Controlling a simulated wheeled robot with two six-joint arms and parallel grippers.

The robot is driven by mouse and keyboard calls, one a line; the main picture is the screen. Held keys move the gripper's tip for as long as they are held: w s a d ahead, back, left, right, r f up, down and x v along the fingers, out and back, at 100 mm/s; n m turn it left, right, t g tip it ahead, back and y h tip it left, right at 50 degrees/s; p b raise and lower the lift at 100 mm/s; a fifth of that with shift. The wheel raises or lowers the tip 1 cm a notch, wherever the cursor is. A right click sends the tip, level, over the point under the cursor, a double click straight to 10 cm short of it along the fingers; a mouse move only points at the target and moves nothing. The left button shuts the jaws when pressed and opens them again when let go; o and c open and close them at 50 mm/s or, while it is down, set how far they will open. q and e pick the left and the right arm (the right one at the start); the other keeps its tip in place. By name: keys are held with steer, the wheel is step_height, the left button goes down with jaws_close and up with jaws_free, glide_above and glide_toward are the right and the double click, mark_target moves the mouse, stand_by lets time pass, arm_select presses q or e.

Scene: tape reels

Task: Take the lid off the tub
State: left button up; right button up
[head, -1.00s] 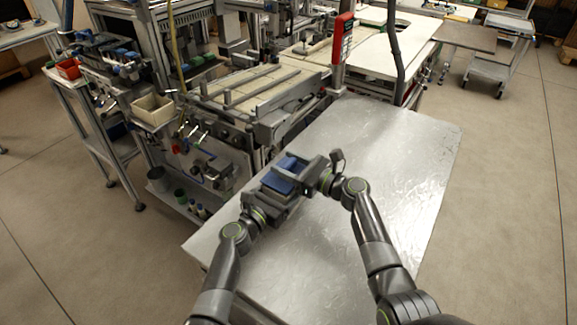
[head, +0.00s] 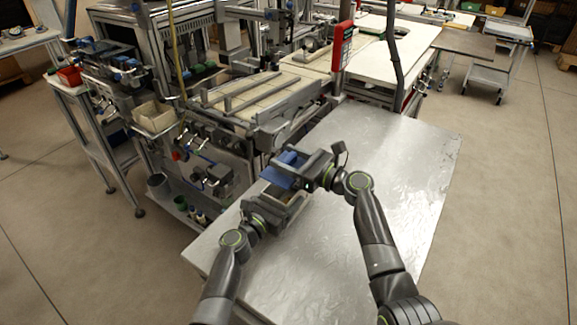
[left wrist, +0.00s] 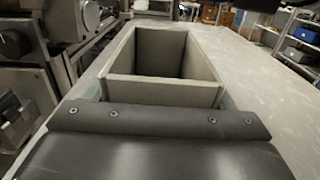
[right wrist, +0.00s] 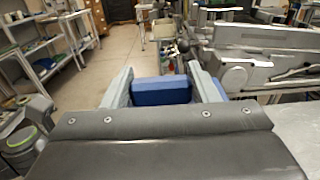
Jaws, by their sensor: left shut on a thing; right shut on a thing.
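The tub (left wrist: 160,92) is an open, pale grey-beige rectangular box in the left wrist view, and its inside looks empty. In the head view it is mostly hidden between my arms, with part of its rim (head: 295,203) showing. My left gripper (head: 274,210) is shut on the tub at the table. The lid (head: 281,174) is blue and also shows in the right wrist view (right wrist: 162,92). My right gripper (head: 298,172) is shut on the lid and holds it apart from the tub, above and behind it.
The shiny metal table (head: 390,160) is clear to the right of my arms. A machine with a slatted bed (head: 245,95) stands close behind the table's left side. A red control box (head: 342,45) stands on a post at the back. A beige bin (head: 153,116) is at the left.

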steer(key=shift+r, duration=0.4)
arm_select(q)
steer(key=o, duration=1.4)
steer(key=shift+s, duration=0.1)
steer(key=p+v, duration=0.1)
steer(key=v, duration=1)
steer(key=shift+a, duration=0.15)
arm_select(e)
steer(key=shift+r, duration=0.4)
arm_select(q)
steer(key=shift+s+a, duration=0.15)
steer(key=shift+s, duration=0.2)
